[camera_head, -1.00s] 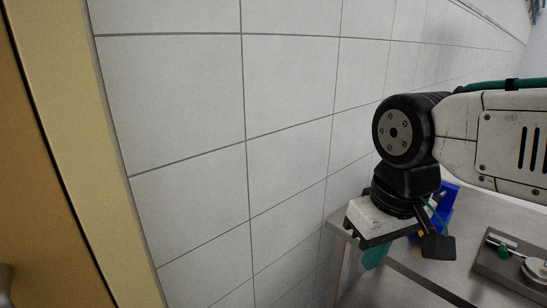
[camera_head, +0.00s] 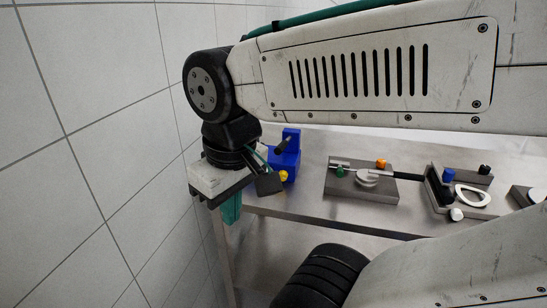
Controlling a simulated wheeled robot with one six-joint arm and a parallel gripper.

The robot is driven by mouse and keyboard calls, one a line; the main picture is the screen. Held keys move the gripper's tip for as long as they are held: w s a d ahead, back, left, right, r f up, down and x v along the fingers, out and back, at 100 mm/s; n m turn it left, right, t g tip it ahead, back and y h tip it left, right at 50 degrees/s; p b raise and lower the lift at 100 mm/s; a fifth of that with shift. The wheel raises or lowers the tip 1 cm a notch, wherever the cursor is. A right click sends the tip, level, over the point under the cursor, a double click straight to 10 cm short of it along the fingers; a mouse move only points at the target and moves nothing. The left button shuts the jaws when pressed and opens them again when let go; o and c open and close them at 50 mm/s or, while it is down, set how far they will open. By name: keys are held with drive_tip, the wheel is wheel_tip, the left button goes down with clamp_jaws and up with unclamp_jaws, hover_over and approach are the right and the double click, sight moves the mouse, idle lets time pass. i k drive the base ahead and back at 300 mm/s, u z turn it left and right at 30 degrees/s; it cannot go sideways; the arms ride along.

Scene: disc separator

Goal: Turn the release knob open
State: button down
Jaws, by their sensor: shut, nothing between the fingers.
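My gripper (camera_head: 230,209) hangs at the left of the picture, pointing down, its teal fingers shut and empty. It is beside the left edge of the metal table, clear of every knob. On the table, a dark grey plate device (camera_head: 361,187) carries a round pale disc (camera_head: 374,176), a green knob (camera_head: 340,171) and an orange knob (camera_head: 381,163). Farther left stands a blue device (camera_head: 288,150) with a yellow knob (camera_head: 283,176) and a black lever, partly behind my wrist. I cannot tell which knob is the release knob.
The metal table (camera_head: 320,220) runs along the tiled wall. Right of the plate device is a second grey fixture (camera_head: 447,197) with a white ring (camera_head: 472,195) and blue, black and white knobs. Another grey block (camera_head: 519,195) is cut off at the right edge. My arm spans above.

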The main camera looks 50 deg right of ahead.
sight(284, 174)
drive_tip(key=u, duration=0.9)
drive_tip(key=k, duration=1.25)
drive_tip(key=z, duration=0.8)
